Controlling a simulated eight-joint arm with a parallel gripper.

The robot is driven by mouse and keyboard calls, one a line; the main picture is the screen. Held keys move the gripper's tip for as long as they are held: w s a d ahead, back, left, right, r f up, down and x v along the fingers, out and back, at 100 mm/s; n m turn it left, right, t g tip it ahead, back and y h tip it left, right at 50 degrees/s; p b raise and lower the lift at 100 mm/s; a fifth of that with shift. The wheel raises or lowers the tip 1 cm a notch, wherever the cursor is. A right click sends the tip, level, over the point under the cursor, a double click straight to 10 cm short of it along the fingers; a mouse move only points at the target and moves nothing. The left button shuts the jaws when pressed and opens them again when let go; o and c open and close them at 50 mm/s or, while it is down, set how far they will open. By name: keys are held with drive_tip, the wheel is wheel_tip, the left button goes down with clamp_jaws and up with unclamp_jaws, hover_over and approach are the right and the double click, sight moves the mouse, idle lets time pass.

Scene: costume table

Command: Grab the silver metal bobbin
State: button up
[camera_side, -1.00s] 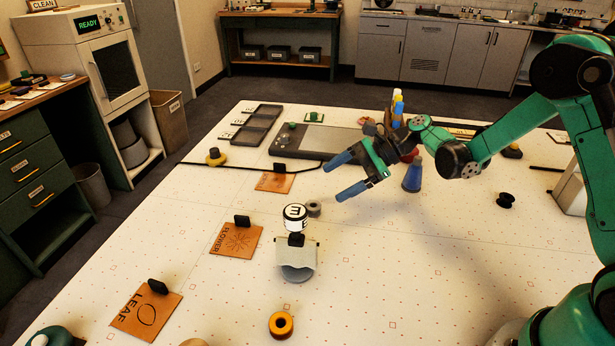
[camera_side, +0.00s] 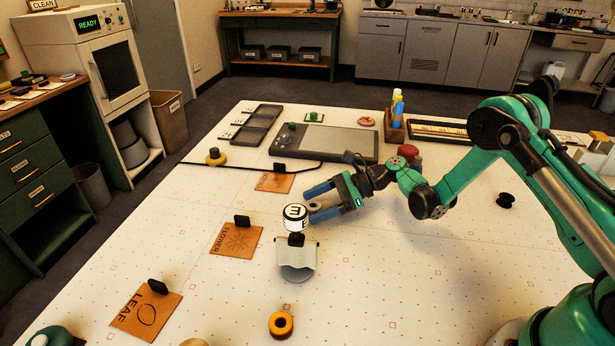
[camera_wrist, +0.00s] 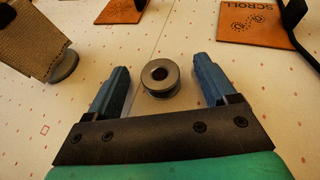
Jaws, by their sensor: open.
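The silver metal bobbin (camera_wrist: 161,79) lies on the white table, its round face and dark centre hole showing in the wrist view. My gripper (camera_wrist: 162,84) is open, with one blue finger on each side of the bobbin and a gap to both. The bobbin sits near the fingertips, not gripped.
Leather pieces marked SCROLL (camera_wrist: 262,22), FLOWER (camera_side: 236,241) and LEAF (camera_side: 146,313) lie to the left.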

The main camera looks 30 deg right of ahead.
clamp_jaws()
